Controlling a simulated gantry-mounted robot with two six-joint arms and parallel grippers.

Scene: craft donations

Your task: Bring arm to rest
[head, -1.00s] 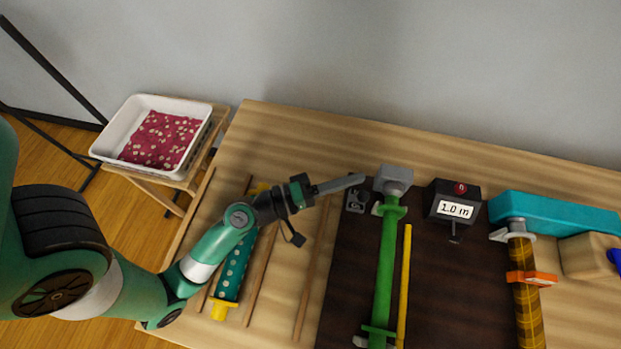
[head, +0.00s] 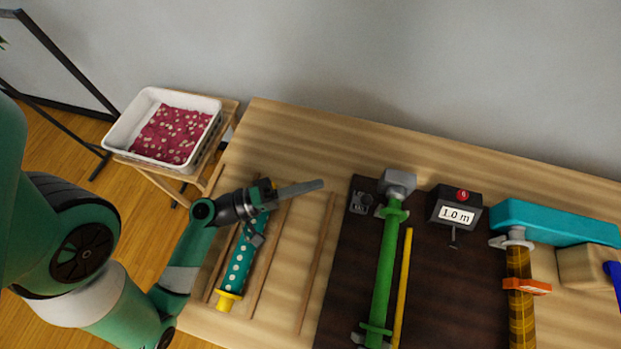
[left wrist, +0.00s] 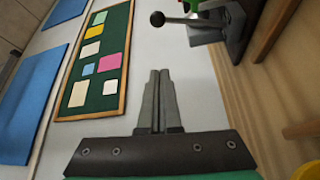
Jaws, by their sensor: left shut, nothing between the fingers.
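My left gripper (head: 300,188) is shut and empty in the head view, above the left part of the wooden table (head: 290,120). Its closed fingers (left wrist: 159,98) also show in the left wrist view, pressed together with nothing between them. My left arm reaches in from the left, over a teal roll with white dots (head: 238,262) and yellow ends, and hides part of it. My right gripper is not in view.
A dark mat (head: 345,285) holds a green bar (head: 383,275), a yellow stick (head: 403,285) and a box reading 1.0 m (head: 455,212). A white tray (head: 122,132) with red fabric stands left.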

